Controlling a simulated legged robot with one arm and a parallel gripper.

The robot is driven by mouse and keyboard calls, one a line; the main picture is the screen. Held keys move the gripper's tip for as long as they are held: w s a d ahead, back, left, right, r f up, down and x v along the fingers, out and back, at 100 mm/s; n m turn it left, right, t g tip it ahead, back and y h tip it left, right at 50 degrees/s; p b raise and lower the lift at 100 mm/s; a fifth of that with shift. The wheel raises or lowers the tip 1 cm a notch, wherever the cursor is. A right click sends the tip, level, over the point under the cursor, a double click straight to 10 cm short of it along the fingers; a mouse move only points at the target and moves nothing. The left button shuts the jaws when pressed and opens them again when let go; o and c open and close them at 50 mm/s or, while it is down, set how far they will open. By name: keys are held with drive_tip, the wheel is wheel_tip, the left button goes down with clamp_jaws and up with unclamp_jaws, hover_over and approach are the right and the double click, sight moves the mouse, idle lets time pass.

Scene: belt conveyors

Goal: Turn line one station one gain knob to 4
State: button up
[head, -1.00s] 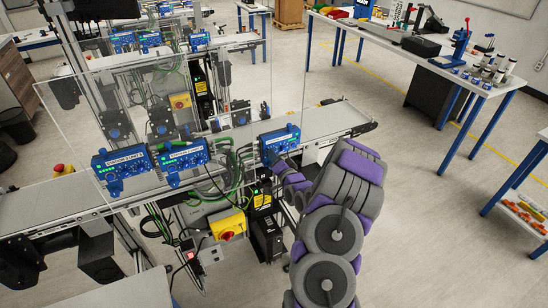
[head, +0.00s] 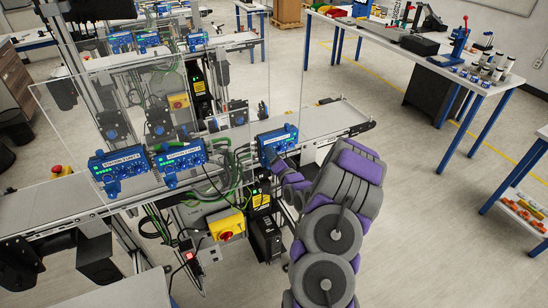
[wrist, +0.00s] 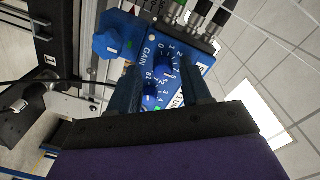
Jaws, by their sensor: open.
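A blue control box (head: 277,140) sits at the edge of the right conveyor in the head view, just beyond my gripper (head: 290,178). In the wrist view the same box (wrist: 186,50) shows a GAIN label, a ring of white numerals and a blue gain knob (wrist: 163,74). The dark fingers of my gripper (wrist: 165,88) are open, one on each side of the knob area. I cannot tell whether they touch the knob. The knob's exact setting is too small to read. The box's station label is not readable in either view.
Two more blue station boxes (head: 119,169) (head: 180,158) stand to the left, behind a clear panel (head: 70,110). A yellow box with a red button (head: 227,227) is below. Cables plug into the box beside my gripper.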

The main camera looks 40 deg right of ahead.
drive_tip(key=shift+a, duration=0.1)
drive_tip(key=p+v, duration=0.4)
drive_tip(key=v, duration=1.3)
drive_tip(key=shift+s+p, duration=0.2)
drive_tip(key=shift+p, duration=0.1)
drive_tip(key=shift+f, duration=0.1)
drive_tip(key=w+a+f+n+g+y+b, duration=0.2)
drive_tip(key=w+a+n+g+y+b, duration=0.15)
drive_tip(key=a+n+g, duration=0.5)
drive_tip(key=s+a+r+n+g+b, duration=0.2)
drive_tip(key=s+a+r+g, duration=0.3)
drive_tip(key=s+a, duration=0.6)
drive_tip(key=s+a+r+n+g+y+b, duration=0.1)
drive_tip(key=s+a+r+n+g+b, duration=0.2)
drive_tip(key=s+a+r, duration=0.4)
drive_tip(key=s+a+g, duration=0.1)
drive_tip(key=s+a, duration=0.1)
drive_tip(key=s, duration=0.3)
drive_tip(key=s+a+g+b, duration=0.1)
drive_tip(key=s+a, duration=0.2)
drive_tip(key=s, duration=0.3)
drive_tip(key=shift+a+r+n, duration=0.3)
drive_tip(key=shift+r+n, duration=0.05)
drive_tip(key=shift+r, duration=0.05)
